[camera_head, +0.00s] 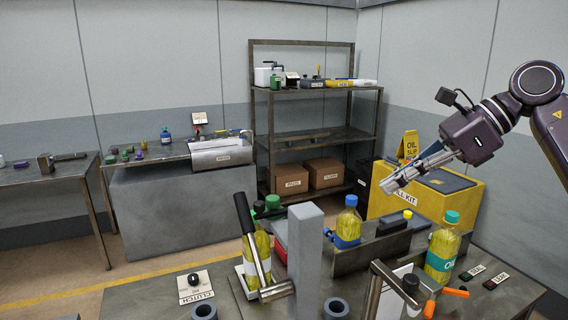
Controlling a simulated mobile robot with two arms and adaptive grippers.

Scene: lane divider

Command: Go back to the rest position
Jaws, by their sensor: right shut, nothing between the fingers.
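My right gripper (400,181) comes in from the right edge of the head view. It is shut and empty, its silver fingers pointing left and slightly down. It is raised above the near workbench (150,300), in front of the yellow spill-kit box (440,202). Its arm is dark and bent, with the upper links at the right edge. My left gripper is not in view.
On the near bench stand a grey post (304,255), a black-handled lever (245,215), a blue-capped bottle (348,222) and a teal-capped oil bottle (442,248). A metal shelf (316,90) stands at the back. Open air surrounds the right gripper.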

